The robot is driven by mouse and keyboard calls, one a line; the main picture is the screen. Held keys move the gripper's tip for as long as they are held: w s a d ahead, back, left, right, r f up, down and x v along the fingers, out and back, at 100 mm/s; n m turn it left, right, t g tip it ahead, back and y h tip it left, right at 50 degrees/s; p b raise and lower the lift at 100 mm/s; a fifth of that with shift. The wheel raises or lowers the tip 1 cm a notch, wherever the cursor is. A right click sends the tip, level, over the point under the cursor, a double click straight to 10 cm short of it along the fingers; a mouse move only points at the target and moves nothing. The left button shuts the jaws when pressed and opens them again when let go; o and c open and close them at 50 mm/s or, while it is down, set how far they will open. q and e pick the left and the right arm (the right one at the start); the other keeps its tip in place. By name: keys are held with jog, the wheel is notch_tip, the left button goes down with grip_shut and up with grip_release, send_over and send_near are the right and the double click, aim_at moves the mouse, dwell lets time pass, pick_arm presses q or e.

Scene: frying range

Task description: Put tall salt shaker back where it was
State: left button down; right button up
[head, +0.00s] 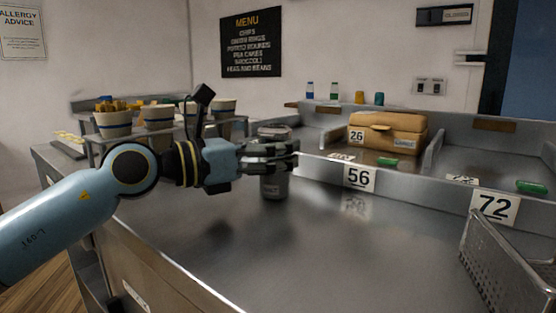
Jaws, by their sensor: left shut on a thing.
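My left gripper (280,157) reaches in from the left and is shut on the tall salt shaker (275,186), a grey metal cylinder with a darker rounded top. The fingers wrap across its upper middle and hide that part. The shaker is upright over the steel counter (300,240), near the raised back ledge. I cannot tell whether its base touches the counter. My right gripper is not in view.
Cups of chips (113,121) stand in a rack at the back left. Small bottles (334,91) line the back shelf. The middle counter is clear.

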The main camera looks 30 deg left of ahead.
pick_arm(q)
jog(key=shift+r, duration=0.15)
jog(key=shift+f, duration=0.25)
jog(key=c, duration=0.6)
grip_release()
jog(key=shift+r, duration=0.1)
jog(key=shift+r, duration=0.2)
jog(key=p+v, duration=0.2)
jog(key=v, duration=0.7)
jog(key=shift+s+a+p, duration=0.15)
jog(key=shift+s+p, duration=0.2)
jog(key=shift+p, duration=0.05)
jog(key=shift+s+a+p, duration=0.25)
jog(key=shift+s+p, duration=0.15)
jog(key=shift+p, duration=0.15)
jog(key=shift+s+a+p, duration=0.35)
jog(key=shift+s+p, duration=0.05)
jog(key=shift+s, duration=0.2)
